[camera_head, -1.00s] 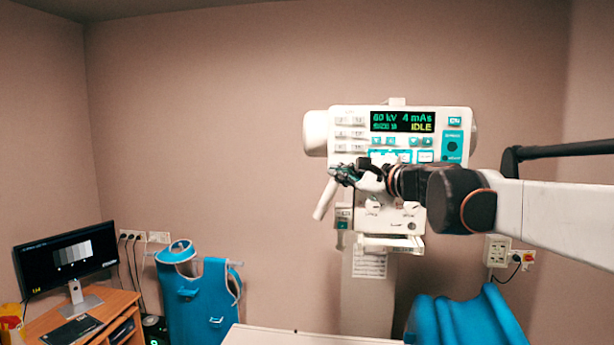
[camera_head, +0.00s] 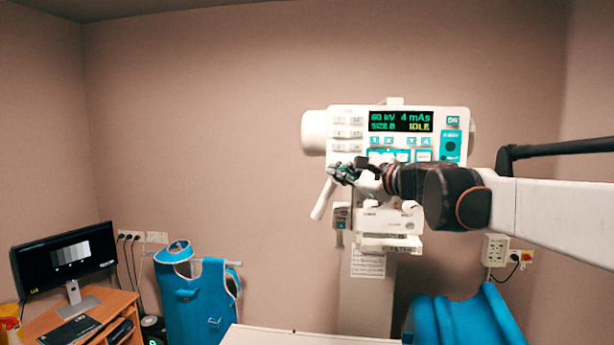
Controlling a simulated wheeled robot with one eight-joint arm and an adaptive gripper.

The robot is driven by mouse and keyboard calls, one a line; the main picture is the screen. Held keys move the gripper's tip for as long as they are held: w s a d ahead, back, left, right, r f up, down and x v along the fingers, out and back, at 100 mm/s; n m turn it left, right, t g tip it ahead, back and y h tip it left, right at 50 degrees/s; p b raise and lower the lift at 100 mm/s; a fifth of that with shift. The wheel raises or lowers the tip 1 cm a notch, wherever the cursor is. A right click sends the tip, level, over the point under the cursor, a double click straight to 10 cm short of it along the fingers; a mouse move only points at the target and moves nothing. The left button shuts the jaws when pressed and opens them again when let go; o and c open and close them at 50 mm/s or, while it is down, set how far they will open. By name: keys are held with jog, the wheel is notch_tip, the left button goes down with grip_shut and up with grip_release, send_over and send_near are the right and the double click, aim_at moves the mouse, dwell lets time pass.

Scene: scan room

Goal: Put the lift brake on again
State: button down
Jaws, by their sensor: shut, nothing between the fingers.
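The white X-ray unit (camera_head: 462,120) stands at the right of centre, with a display (camera_head: 401,121) reading 60 kV, 4 mAs and IDLE. A white handle (camera_head: 322,200) slants down and left from its left side. A lower white box (camera_head: 392,222) carries labels too small to read; my arm hides part of the front. I cannot tell which part is the lift brake. My gripper (camera_head: 336,173) is shut and empty, in front of the unit's lower left, near the top of the handle. Whether it touches anything cannot be seen.
A white table edge (camera_head: 300,338) runs along the bottom. Blue padded items (camera_head: 465,318) stand at lower right. A blue apron (camera_head: 205,300) hangs at left beside a desk (camera_head: 90,325) with a monitor (camera_head: 64,258). A black bar (camera_head: 560,149) extends at right.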

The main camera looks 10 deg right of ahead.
jog(key=shift+w+d, duration=0.1)
jog(key=shift+w, duration=0.2)
dwell(0.9)
jog(key=shift+s+a, duration=0.25)
jog(key=shift+s, duration=0.55)
